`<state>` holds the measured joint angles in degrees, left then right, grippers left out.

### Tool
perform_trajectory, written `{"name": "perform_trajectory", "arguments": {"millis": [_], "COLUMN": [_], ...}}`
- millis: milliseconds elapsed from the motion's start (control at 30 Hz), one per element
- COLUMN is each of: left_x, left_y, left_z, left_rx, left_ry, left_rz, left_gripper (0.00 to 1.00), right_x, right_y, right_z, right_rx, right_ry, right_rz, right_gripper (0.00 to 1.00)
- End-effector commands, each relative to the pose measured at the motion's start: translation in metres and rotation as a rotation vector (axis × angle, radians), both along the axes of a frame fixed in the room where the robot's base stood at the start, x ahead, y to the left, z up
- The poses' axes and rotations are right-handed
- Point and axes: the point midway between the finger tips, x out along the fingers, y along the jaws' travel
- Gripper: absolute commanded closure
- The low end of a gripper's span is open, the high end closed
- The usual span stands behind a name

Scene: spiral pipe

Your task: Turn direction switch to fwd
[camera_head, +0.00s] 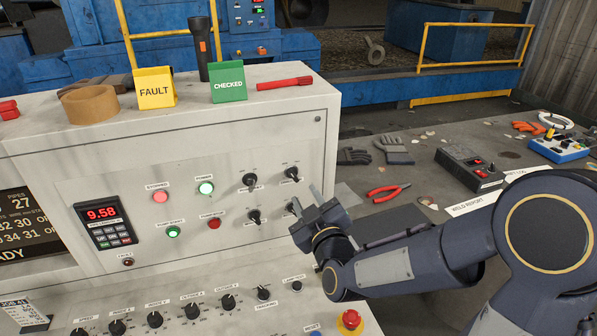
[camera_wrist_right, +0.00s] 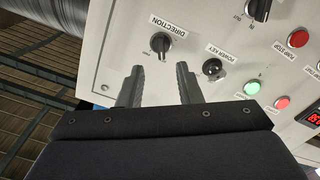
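The direction switch (camera_head: 292,173) is a black rotary knob at the upper right of the grey control panel (camera_head: 150,175). In the right wrist view the direction switch (camera_wrist_right: 160,43) sits under its DIRECTION label, just beyond the fingertips and roughly between their lines. My right gripper (camera_head: 306,203) is at the panel's right side, a little below the switch in the head view, and hides part of a lower knob. In the wrist view the right gripper (camera_wrist_right: 160,68) is open and empty, its fingers apart. My left gripper is not in view.
The power key (camera_wrist_right: 213,68) is close beside the right finger in the wrist view. A red emergency button (camera_head: 350,320) is below my right arm. A tape roll (camera_head: 90,104), a flashlight (camera_head: 200,50), and FAULT (camera_head: 155,88) and CHECKED (camera_head: 229,87) signs stand on the cabinet top.

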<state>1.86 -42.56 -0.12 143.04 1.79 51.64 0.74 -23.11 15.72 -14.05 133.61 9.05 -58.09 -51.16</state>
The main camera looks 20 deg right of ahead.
Motion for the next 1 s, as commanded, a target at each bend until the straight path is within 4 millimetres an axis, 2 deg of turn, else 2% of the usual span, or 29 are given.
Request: {"name": "perform_trajectory", "arguments": {"millis": [300,433,600,833,1000], "left_x": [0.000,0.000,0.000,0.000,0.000], "left_y": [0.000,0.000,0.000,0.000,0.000], "left_z": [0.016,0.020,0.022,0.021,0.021], "left_rx": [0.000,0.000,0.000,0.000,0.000], "left_ry": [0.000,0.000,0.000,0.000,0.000], "left_rz": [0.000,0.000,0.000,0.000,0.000], "left_gripper": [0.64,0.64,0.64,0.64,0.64], "right_x": [0.048,0.064,0.073,0.073,0.073], "right_y": [0.001,0.002,0.002,0.002,0.002], "right_z": [0.001,0.002,0.000,0.000,0.000], "right_rx": [0.001,0.002,0.004,0.004,0.004], "right_ry": [0.003,0.001,0.001,0.002,0.002], "right_rz": [-0.001,0.000,0.001,0.000,0.000], "right_gripper": [0.68,0.68,0.68,0.68,0.90]}}
